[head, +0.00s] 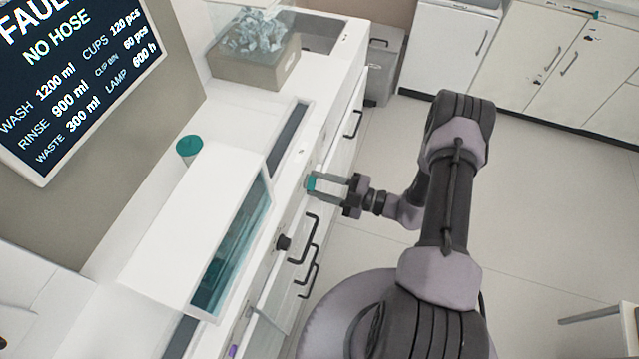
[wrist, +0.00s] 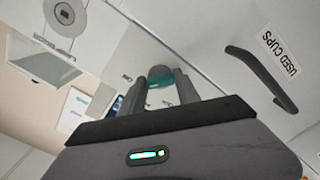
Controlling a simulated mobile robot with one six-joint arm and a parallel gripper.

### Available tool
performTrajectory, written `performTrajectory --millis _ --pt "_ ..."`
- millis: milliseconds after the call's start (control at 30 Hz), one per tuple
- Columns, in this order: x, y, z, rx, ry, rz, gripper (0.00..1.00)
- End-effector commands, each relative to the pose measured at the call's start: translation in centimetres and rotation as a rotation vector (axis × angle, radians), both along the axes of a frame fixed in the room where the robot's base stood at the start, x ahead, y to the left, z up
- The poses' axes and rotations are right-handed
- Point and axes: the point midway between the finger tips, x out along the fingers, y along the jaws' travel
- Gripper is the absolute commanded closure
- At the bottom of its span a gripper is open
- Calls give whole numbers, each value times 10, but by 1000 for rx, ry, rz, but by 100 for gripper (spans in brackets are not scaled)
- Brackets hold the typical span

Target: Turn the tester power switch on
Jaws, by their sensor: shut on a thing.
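The tester (head: 190,230) is a long white unit with a teal window, on the left in the head view. My gripper (head: 316,184) reaches its front panel from the right. Its fingers are closed around a small teal-and-grey piece, seemingly the power switch (head: 312,182). In the wrist view my gripper (wrist: 160,92) has a finger on each side of the switch (wrist: 160,78), a rounded grey knob with a teal band. Small labels beside it are too blurred to read. The switch position cannot be made out.
A screen (head: 75,75) reads "NO HOSE". In the wrist view a black handle (wrist: 262,76) sits beside a "USED CUPS" label (wrist: 281,50).

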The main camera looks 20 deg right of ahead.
Motion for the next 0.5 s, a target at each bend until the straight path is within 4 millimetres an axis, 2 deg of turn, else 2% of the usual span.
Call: performTrajectory --millis 500 --pt "-1 0 -1 57 78 0 100"
